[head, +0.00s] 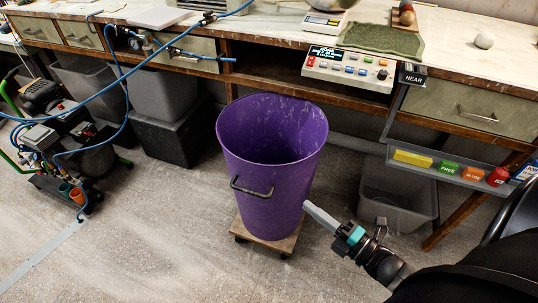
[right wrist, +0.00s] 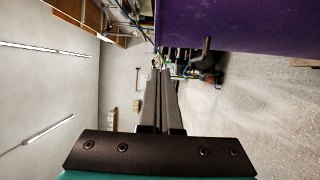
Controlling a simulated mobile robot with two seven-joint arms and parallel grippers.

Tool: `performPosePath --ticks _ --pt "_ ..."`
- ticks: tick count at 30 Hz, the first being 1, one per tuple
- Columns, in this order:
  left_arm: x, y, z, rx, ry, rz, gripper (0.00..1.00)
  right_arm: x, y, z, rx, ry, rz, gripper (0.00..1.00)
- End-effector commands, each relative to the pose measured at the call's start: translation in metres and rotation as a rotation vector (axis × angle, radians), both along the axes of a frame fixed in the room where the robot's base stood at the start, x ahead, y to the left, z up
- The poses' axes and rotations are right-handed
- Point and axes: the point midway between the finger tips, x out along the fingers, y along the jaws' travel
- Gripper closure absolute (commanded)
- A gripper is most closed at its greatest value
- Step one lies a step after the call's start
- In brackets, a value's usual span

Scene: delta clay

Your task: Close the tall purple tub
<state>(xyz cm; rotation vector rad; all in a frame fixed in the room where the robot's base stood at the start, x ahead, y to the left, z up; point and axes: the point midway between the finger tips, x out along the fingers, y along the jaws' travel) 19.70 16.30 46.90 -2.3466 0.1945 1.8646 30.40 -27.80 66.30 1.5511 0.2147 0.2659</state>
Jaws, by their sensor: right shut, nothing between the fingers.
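The tall purple tub (head: 270,185) stands upright in the middle of the head view. Its top is open and I can see its inner wall. A dark handle (head: 252,190) is on its front side. My right gripper (head: 308,208) is shut and empty, its tips beside the tub's lower right side; I cannot tell if they touch it. In the right wrist view the shut fingers (right wrist: 160,78) point past the tub's purple wall (right wrist: 235,25) at the upper right. My left gripper is out of view.
The tub stands on a low wooden dolly (head: 243,231). Behind it runs a long workbench (head: 285,50) with a control panel (head: 348,70). A grey bin (head: 395,205) is at right, a compressor (head: 75,150) at left. The floor left of the tub is clear.

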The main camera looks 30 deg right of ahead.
Motion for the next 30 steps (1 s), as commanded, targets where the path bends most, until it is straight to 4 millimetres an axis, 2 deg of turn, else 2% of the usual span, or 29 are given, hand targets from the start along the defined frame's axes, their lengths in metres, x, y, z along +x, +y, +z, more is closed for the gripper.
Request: performPosePath --ticks 4,8,20,30 --pt "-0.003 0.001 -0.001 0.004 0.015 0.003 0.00 0.002 -0.002 0.003 -0.030 -0.024 0.008 1.00" --pt "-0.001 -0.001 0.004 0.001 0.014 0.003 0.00 0.018 0.003 0.003 -0.030 -0.027 0.009 1.00" --pt "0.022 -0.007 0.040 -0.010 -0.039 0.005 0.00 0.098 0.029 0.006 -0.027 -0.026 0.008 1.00" --pt "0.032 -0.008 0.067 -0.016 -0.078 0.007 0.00 0.124 0.012 0.008 -0.028 -0.022 0.008 1.00"
